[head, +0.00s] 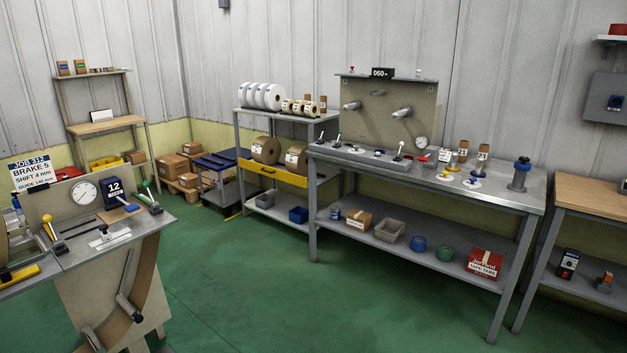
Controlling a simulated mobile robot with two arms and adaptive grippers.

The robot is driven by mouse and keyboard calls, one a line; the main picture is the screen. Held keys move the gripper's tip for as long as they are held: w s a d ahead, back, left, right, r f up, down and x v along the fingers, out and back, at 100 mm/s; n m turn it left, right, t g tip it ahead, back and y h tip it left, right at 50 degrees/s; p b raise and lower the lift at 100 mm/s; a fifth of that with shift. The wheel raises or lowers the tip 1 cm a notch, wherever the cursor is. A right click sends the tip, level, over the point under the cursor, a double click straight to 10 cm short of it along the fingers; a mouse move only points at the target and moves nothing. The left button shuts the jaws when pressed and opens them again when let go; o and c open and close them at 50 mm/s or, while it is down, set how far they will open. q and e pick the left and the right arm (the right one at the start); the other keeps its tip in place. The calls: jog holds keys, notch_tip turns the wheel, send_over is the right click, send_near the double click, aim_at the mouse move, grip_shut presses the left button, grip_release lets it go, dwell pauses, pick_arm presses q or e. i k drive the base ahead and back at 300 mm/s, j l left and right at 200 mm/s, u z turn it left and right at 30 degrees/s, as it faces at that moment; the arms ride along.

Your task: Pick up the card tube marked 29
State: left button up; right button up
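Brown card tubes with white labels stand upright at the back of the metal workbench. One tube (463,146) is on the left and another tube (483,149) is just right of it. The labels are too small to read, so I cannot tell which tube is marked 29. Neither of my grippers is in view.
The workbench (510,188) has a lower shelf with a box, grey bin and tape rolls. A machine table (120,232) is at left. Green floor (270,290) is clear in front.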

aim_at(323, 99)
jog(key=i+j, duration=0.1)
jog(key=i, duration=1.1)
jog(key=i+z, duration=0.1)
jog(key=i, duration=1.05)
jog(key=i+l+u, duration=0.1)
jog(key=i+u, duration=0.35)
jog(key=i, duration=0.85)
jog(key=i+j+z, duration=0.5)
jog(key=i+j, duration=0.25)
jog(key=i+j+z, duration=0.35)
jog(key=j+z, duration=0.15)
jog(key=j, duration=0.2)
jog(key=i+j+z, duration=0.25)
jog(key=j, duration=0.15)
jog(key=j+z, duration=0.25)
jog(key=j, duration=0.2)
jog(key=j+z, duration=0.15)
jog(key=j, duration=0.75)
jog(key=k, duration=0.05)
